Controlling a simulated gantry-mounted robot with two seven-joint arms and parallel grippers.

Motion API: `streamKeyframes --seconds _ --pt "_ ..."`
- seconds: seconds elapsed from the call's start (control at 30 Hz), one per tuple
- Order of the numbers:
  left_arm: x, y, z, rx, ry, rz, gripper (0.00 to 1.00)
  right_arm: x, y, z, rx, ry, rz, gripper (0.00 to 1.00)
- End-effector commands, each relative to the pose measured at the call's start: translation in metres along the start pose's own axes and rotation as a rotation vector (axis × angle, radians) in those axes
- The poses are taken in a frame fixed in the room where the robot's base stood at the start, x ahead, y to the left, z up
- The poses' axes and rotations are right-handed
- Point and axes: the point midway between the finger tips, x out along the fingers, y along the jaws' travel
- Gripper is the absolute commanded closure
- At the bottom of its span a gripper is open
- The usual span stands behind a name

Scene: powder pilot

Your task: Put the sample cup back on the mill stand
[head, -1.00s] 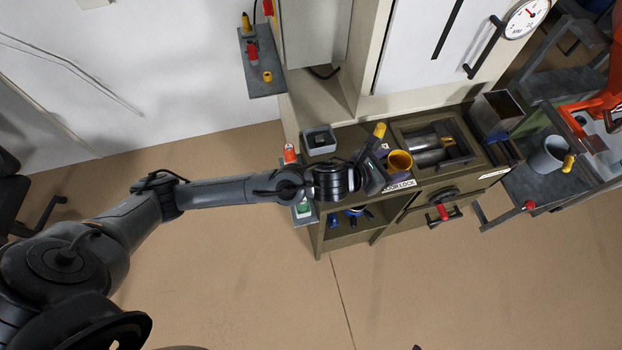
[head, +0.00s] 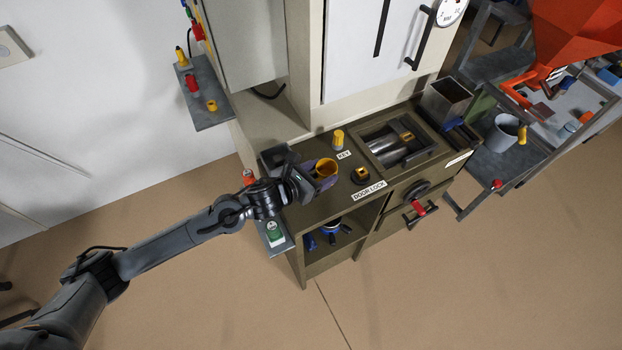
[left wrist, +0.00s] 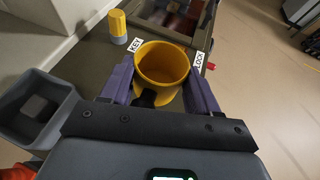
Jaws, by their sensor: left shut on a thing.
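The yellow sample cup (head: 326,168) is between the purple fingers of my left gripper (head: 318,180), over the left part of the olive worktop (head: 312,215). In the left wrist view the cup (left wrist: 162,64) is upright, its open mouth towards the camera, with a finger on each side. My left gripper (left wrist: 160,95) is shut on it. A yellow forked piece (left wrist: 170,101) shows just below the cup; whether it is part of the cup or a stand is unclear. I cannot clearly pick out the mill stand. My right gripper is not in view.
A grey square container (left wrist: 35,108) stands left of the gripper. A yellow-topped key knob (head: 338,139) and a black and yellow door lock knob (head: 360,175) stand to the cup's right. Beyond is a recessed opening with metal cylinders (head: 386,150). A tall metal bin (head: 446,98) stands farther right.

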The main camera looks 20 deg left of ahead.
Motion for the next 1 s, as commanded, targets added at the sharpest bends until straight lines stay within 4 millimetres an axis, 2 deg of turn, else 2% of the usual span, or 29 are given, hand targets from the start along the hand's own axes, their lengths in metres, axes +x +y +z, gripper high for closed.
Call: streamKeyframes --seconds 0.1,0.3,0.47,0.73,1.0 --pt "0.0 0.017 -0.011 -0.001 0.001 0.002 0.9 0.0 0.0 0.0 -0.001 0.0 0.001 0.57" --pt "0.001 0.029 -0.018 0.0 -0.002 0.0 0.9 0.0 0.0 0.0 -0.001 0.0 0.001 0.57" --pt "0.004 0.03 -0.026 -0.001 0.0 0.0 0.9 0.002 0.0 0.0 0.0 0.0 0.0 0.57" --pt "0.015 0.029 -0.055 -0.002 -0.001 0.001 0.9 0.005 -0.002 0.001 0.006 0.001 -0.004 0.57" --pt "0.016 0.029 -0.056 0.001 -0.002 0.001 0.9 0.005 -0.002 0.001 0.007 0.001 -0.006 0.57"
